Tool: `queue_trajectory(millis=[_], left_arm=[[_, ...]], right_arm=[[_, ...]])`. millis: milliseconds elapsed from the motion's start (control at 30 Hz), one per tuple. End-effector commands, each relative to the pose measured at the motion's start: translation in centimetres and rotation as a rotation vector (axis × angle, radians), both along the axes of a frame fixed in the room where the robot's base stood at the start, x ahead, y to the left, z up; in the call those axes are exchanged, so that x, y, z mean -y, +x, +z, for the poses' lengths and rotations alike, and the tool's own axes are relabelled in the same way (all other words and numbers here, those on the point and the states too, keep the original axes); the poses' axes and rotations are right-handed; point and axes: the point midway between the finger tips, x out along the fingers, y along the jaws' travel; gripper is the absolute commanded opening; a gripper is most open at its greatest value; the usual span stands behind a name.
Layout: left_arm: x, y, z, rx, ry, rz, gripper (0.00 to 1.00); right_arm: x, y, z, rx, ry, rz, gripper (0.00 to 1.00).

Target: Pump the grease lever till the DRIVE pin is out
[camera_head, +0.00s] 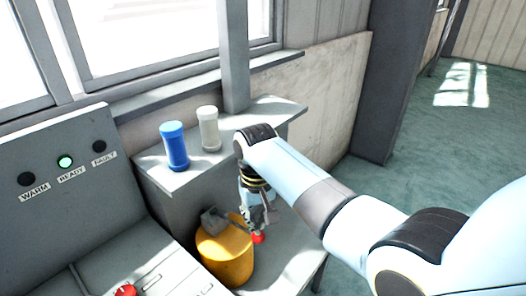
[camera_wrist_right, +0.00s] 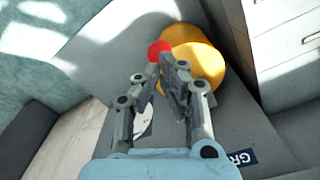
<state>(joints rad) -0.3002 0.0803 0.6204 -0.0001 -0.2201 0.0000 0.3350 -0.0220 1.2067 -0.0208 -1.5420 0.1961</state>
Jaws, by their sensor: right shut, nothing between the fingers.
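A yellow grease pot (camera_head: 226,262) with a grey pump head (camera_head: 214,221) stands on a low grey shelf. A red knob (camera_head: 258,237), apparently the lever's end, shows beside the pot. My right gripper (camera_head: 256,219) points down right above the knob, shut and empty. In the right wrist view the shut fingers (camera_wrist_right: 168,78) lie just short of the red knob (camera_wrist_right: 159,50), with the yellow pot (camera_wrist_right: 205,64) behind. I cannot tell whether they touch the knob. The lever's shaft is mostly hidden by the gripper. I see no DRIVE pin. My left gripper is out of view.
A blue cylinder (camera_head: 174,146) and a pale cylinder (camera_head: 209,129) stand on the upper grey ledge (camera_head: 262,112). A grey console (camera_head: 62,168) at left has WARM, READY and FAULT lamps; READY is lit (camera_head: 65,162). A dark label (camera_wrist_right: 240,158) reads "GR", partly cut off.

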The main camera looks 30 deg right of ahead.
Motion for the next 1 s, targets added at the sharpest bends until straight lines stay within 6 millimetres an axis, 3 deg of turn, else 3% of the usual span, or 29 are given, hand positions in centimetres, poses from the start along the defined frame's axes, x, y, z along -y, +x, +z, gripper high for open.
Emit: queue_trajectory(millis=[1000], left_arm=[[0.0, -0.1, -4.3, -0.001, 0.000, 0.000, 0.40]], right_arm=[[-0.2, 0.6, -6.3, 0.000, 0.001, 0.000, 0.00]])
